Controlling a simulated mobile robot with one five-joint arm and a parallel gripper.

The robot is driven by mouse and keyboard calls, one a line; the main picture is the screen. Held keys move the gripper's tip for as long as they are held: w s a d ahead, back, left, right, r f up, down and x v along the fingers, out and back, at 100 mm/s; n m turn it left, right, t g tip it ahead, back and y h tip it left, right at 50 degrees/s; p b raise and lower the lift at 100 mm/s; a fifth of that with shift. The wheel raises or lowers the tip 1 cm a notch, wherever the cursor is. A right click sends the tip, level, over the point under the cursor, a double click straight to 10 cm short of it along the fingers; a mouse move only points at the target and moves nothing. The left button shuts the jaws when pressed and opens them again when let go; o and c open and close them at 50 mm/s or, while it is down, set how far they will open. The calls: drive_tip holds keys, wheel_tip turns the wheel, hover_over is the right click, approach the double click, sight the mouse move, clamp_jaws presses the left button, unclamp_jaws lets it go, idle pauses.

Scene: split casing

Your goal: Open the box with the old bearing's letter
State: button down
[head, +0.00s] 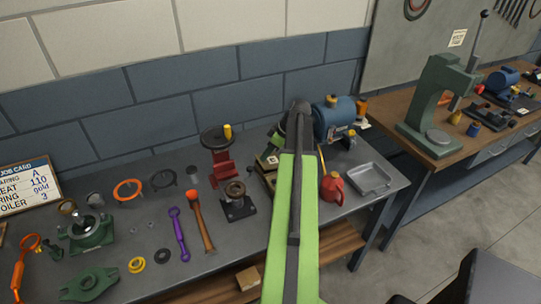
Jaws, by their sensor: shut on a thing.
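A dark box-like thing with a pale label (272,160) sits behind my green arm near the back of the bench. My arm hides part of it, and the label is too small to read. My arm reaches up the picture from the bottom, and its dark joint is near the wall. My gripper is hidden behind the arm, so what it holds does not show. A green casing with a shaft (90,232) stands at the left.
A green casing cover (90,284), purple wrench (179,233), hammer (202,220) and red press (219,160) are on the bench (150,222). Right of my arm are a red oil can (331,188), a grey tray (370,179) and a blue motor (335,118).

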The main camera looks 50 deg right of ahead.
sight(274, 162)
drive_tip(key=s+d+r, duration=0.1)
drive_tip(key=d+r+p, duration=0.1)
drive_tip(key=shift+s+d, duration=0.3)
drive_tip(key=shift+s, duration=0.05)
drive_tip(key=shift+s+d+r+p, duration=0.25)
drive_tip(key=shift+s+d, duration=0.2)
drive_tip(key=shift+d, duration=0.15)
drive_tip(key=shift+s+d+r+p, duration=0.25)
drive_tip(key=shift+s+d, duration=0.15)
drive_tip(key=shift+d, duration=0.15)
drive_tip(key=shift+s+d, duration=0.25)
drive_tip(key=shift+d, duration=0.1)
drive_tip(key=c, duration=1.8)
unclamp_jaws()
drive_tip(key=shift+w+d+f, duration=0.35)
drive_tip(key=shift+d+f, duration=0.1)
drive_tip(key=shift+f, duration=0.1)
drive_tip(key=shift+c, duration=0.2)
drive_tip(key=o, duration=0.5)
drive_tip(key=shift+s+a+r, duration=0.15)
drive_tip(key=shift+a+r, duration=0.2)
drive_tip(key=shift+a, duration=0.15)
drive_tip(key=shift+d+f, duration=0.15)
drive_tip(key=shift+d, duration=0.05)
drive_tip(key=shift+a+r, duration=0.15)
drive_tip(key=shift+r, duration=0.1)
drive_tip(key=p+v, duration=1.5)
drive_tip(key=v, duration=0.2)
